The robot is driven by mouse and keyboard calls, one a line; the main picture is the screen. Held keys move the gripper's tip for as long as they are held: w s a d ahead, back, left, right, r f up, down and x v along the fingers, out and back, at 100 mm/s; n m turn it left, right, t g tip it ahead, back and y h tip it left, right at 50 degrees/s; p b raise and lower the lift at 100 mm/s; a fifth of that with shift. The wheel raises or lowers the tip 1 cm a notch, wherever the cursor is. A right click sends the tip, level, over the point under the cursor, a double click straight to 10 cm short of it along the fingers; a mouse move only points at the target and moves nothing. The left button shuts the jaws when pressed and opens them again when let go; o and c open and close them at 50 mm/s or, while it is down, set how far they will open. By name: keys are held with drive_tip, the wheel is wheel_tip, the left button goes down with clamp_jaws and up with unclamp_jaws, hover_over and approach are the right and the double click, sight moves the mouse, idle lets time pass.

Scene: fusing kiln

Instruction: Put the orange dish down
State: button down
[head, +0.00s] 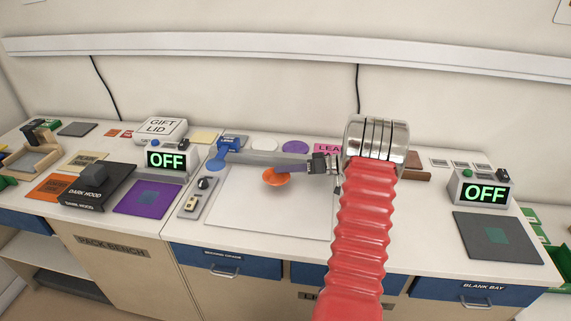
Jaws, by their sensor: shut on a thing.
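The orange dish (276,179) is a small round shape in the middle of the head view. My gripper (284,169) comes in from the right and is shut on the dish at its upper edge. Part of the dish's rim is hidden behind the fingers.
The pale board looks bare in front of the dish. A switch panel (190,206) and a blue tool (216,160) lie to its left. Displays reading OFF stand left (167,160) and right (485,192). A purple tile (140,205) and dark mat (490,252) lie farther out.

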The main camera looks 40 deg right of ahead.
sight(286, 180)
drive_tip(key=shift+f, duration=0.95)
drive_tip(key=shift+f, duration=0.2)
drive_tip(key=shift+s+a+f, duration=0.1)
drive_tip(key=shift+s+f, duration=0.05)
drive_tip(key=shift+f, duration=0.35)
drive_tip(key=shift+s+a+f, duration=0.1)
drive_tip(key=shift+f, duration=0.4)
drive_tip(key=c, duration=1.7)
unclamp_jaws()
drive_tip(key=shift+c, duration=0.2)
drive_tip(key=shift+d, duration=0.1)
drive_tip(key=shift+s, duration=0.1)
drive_tip(key=v, duration=0.4)
drive_tip(key=r+v, duration=0.1)
drive_tip(key=v, duration=0.9)
drive_tip(key=shift+w+r, duration=0.35)
drive_tip(key=shift+s+d, duration=0.1)
drive_tip(key=shift+s, duration=0.05)
